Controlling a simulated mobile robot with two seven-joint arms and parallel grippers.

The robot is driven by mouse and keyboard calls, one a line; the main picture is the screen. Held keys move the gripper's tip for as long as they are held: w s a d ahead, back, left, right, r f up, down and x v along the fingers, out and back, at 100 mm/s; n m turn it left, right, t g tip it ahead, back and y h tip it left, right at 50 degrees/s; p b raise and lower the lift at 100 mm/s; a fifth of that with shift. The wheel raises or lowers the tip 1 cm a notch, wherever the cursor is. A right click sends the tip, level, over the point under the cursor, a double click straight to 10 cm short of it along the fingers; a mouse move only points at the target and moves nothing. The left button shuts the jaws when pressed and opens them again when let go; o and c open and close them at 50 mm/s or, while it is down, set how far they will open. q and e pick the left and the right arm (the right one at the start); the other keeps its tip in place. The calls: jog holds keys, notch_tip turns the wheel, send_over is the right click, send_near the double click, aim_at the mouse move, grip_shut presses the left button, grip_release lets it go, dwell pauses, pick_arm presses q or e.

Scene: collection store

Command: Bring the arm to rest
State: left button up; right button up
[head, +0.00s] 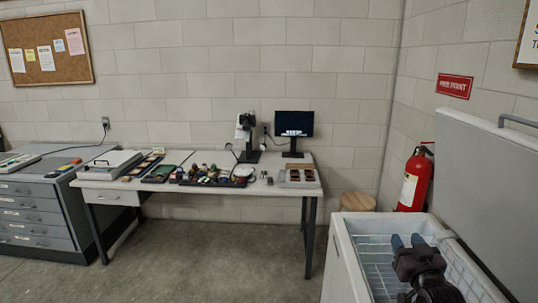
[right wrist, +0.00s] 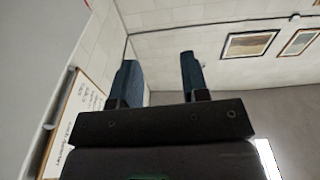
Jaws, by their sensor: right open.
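My right gripper (head: 407,241) is at the lower right of the head view, over the open white chest freezer (head: 343,262). Its two blue fingertips stand apart with nothing between them. In the right wrist view the same gripper (right wrist: 159,75) shows both fingers apart and empty, against a wall and ceiling. My left gripper is in neither view.
The freezer's raised lid (head: 487,190) stands to the right of my right arm. A red fire extinguisher (head: 414,180) and a wooden stool (head: 357,202) are behind the freezer. A cluttered table (head: 265,193) stands at the back. The floor (head: 210,260) before it is clear.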

jog(key=s+a+f+g, duration=0.1)
jog(key=s+f+g, duration=0.1)
jog(key=s+f, duration=0.7)
jog(key=s+a+f+g, duration=0.2)
jog(key=s+f+g, duration=0.1)
jog(key=s+f, duration=0.6)
jog(key=s+a+f+n+g, duration=0.1)
jog(key=s+a+f+g, duration=0.1)
jog(key=s+f, duration=0.6)
jog(key=shift+s+a+f+y, duration=0.1)
jog(key=shift+s+f+y, duration=0.1)
jog(key=shift+s, duration=0.75)
jog(key=shift+s+a+f+y, duration=0.1)
jog(key=shift+s+f+y, duration=0.1)
jog(key=shift+s, duration=0.7)
